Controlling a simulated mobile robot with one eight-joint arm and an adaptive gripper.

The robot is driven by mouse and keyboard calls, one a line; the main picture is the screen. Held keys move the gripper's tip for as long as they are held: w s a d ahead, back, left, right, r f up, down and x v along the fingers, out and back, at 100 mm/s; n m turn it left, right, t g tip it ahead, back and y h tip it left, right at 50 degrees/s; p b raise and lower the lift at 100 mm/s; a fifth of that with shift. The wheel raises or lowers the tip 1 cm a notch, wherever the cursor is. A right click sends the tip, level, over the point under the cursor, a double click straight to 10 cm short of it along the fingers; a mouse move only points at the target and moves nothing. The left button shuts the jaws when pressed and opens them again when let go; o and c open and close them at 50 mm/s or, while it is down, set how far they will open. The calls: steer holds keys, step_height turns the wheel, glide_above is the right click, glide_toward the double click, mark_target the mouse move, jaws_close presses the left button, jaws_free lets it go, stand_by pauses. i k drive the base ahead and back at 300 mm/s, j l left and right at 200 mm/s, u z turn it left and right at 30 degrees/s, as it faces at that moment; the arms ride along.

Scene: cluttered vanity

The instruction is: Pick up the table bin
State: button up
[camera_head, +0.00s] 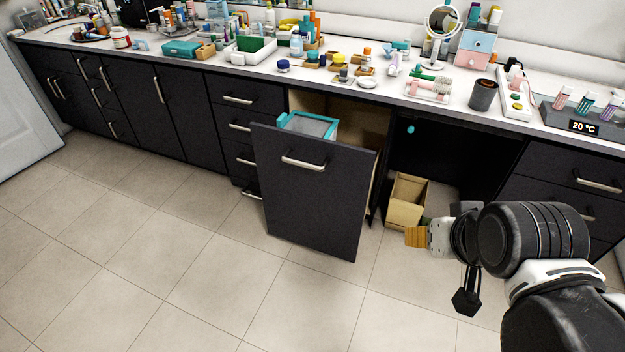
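A small dark grey, open-topped cylindrical container (483,95), which looks like the table bin, stands upright on the right part of the white counter (420,88). It is close to the counter's front edge. My gripper (418,237) is at the lower right, with orange-yellow tips pointing left. It is in front of the cabinets, appears lower than the countertop, and is apart from the container. I see it from the side, so the gap between its fingers is hidden. Nothing clearly shows in its grasp.
A pink rack (428,90) is left of the container and a white tray (515,99) right of it. A round mirror (442,22) stands behind. A dark pull-out drawer front (312,190) juts out below the counter. A tan box (407,201) sits underneath. The left floor is clear.

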mark_target(482, 99)
steer(key=i+j+u, duration=0.1)
steer(key=i, duration=0.4)
steer(key=i+j+u, duration=0.1)
steer(key=i+j, duration=0.2)
steer(key=i, duration=0.25)
steer(key=i+j+u, duration=0.15)
steer(key=i, duration=0.4)
steer(key=z, duration=1.8)
